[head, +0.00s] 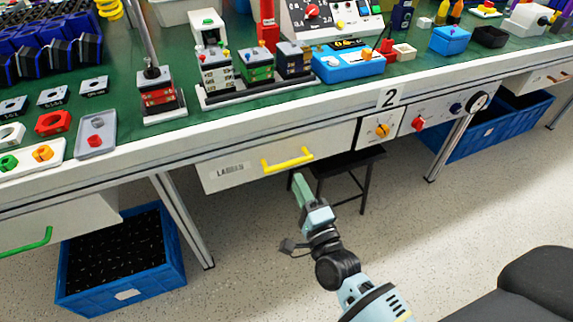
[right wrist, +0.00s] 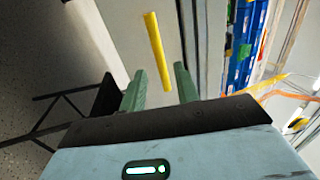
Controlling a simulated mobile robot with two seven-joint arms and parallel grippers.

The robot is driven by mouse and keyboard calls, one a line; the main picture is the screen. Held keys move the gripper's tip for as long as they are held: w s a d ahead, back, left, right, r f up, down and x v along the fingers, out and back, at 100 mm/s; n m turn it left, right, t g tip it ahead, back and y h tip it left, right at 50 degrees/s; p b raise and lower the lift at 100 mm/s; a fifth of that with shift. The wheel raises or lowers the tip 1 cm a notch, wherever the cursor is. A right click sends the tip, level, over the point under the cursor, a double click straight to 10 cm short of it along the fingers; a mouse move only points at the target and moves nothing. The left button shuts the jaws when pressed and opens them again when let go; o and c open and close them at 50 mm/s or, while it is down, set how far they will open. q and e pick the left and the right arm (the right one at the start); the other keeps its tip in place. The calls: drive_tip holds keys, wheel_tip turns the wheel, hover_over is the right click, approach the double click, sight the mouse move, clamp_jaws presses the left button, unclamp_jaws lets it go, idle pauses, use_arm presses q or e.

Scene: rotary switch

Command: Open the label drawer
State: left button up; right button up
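The label drawer (head: 235,171) is a white drawer front under the workbench, with a label at its left and a yellow bar handle (head: 287,160). It looks shut, flush under the bench edge. My right gripper (head: 299,181) is just below and in front of the handle in the head view. In the right wrist view the yellow handle (right wrist: 157,50) stands ahead of the two green fingers (right wrist: 160,88), which are apart with a clear gap. My left gripper is not in view.
The green bench top (head: 130,122) carries switches and control boxes above. A dark stool (head: 350,163) stands under the bench behind my right gripper. Blue crates (head: 165,290) sit on the floor at both sides. A panel with knobs (head: 415,122) is right of the drawer.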

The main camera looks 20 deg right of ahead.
sight(289, 162)
drive_tip(key=shift+w+a+r+b, duration=0.1)
drive_tip(key=shift+w+r+b, duration=0.1)
drive_tip(key=shift+w, duration=0.95)
drive_tip(key=shift+w+d+r+b, duration=0.15)
drive_tip(key=shift+w+r, duration=0.1)
drive_tip(key=shift+w, duration=0.9)
drive_tip(key=shift+w+a+r+b, duration=0.15)
drive_tip(key=shift+w+r, duration=0.05)
drive_tip(key=shift+w, duration=0.95)
clamp_jaws()
